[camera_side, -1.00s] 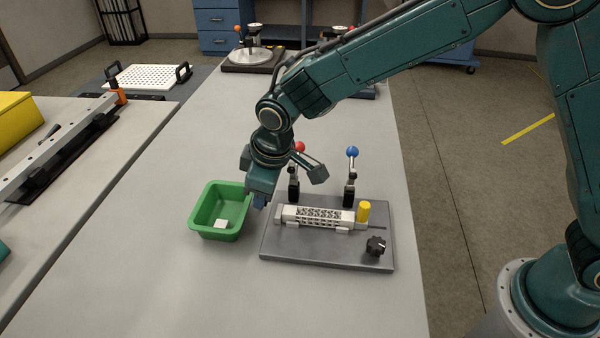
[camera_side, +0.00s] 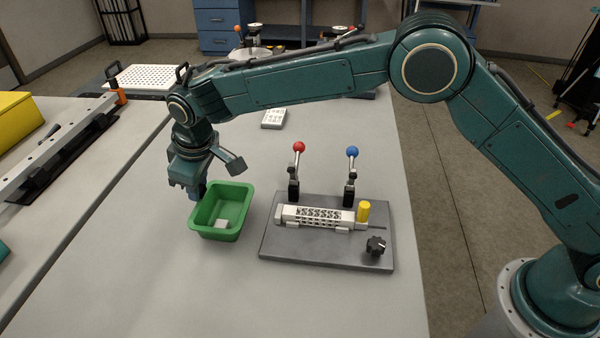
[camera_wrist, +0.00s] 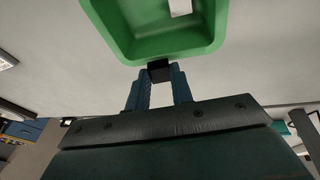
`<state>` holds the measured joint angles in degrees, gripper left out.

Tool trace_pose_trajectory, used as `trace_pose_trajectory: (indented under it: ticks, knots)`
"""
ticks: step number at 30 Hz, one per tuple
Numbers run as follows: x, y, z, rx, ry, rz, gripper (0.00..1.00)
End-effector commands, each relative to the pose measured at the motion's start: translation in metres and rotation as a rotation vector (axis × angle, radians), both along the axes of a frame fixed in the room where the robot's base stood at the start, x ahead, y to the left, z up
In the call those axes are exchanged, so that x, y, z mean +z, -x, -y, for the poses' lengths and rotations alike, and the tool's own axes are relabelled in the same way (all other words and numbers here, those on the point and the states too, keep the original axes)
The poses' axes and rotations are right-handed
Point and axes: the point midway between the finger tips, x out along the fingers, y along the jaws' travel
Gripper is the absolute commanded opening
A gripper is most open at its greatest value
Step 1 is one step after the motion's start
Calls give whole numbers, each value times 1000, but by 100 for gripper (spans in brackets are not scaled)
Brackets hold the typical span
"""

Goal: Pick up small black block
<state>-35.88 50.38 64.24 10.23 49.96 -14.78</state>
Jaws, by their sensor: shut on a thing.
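My gripper (camera_wrist: 159,82) is shut on a small black block (camera_wrist: 159,71), which shows between the fingertips in the wrist view. In the side view my gripper (camera_side: 195,193) points down just left of the green bin, close to its back left corner. The block cannot be made out in the side view. The green bin (camera_side: 203,224) stands on the table with a small white block (camera_side: 221,224) inside. In the wrist view the bin's near wall (camera_wrist: 170,53) is just beyond the black block; I cannot tell whether they touch.
Right of the bin is a grey fixture plate (camera_side: 320,254) with a white lattice piece (camera_side: 318,217), a red-knobbed lever (camera_side: 299,147), a blue-knobbed lever (camera_side: 352,152), a yellow cylinder (camera_side: 363,210) and a black knob (camera_side: 376,246). The table left and in front is clear.

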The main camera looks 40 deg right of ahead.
Motion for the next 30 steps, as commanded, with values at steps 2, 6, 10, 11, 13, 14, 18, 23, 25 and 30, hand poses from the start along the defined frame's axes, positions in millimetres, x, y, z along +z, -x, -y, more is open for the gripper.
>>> trace_pose_trajectory:
  ticks: [2, 6, 10, 11, 13, 14, 18, 23, 25, 30]
  knots:
    - [0, -4, -5, 1, 0, 0, 1]
    - [0, -10, -11, 1, 0, 1, 1]
    - [-1, -13, -14, 0, 0, 0, 1]
    - [-1, -14, -14, 0, 0, 0, 1]
    - [0, -15, -15, 0, 0, 0, 1]
    - [0, -15, -16, 0, -1, 1, 1]
    - [0, -15, -16, 0, -1, -1, 1]
    - [0, -15, -16, 0, -1, -1, 1]
    - [0, -15, -16, 0, -1, -1, 1]
    - [0, -15, -16, 0, -1, -1, 1]
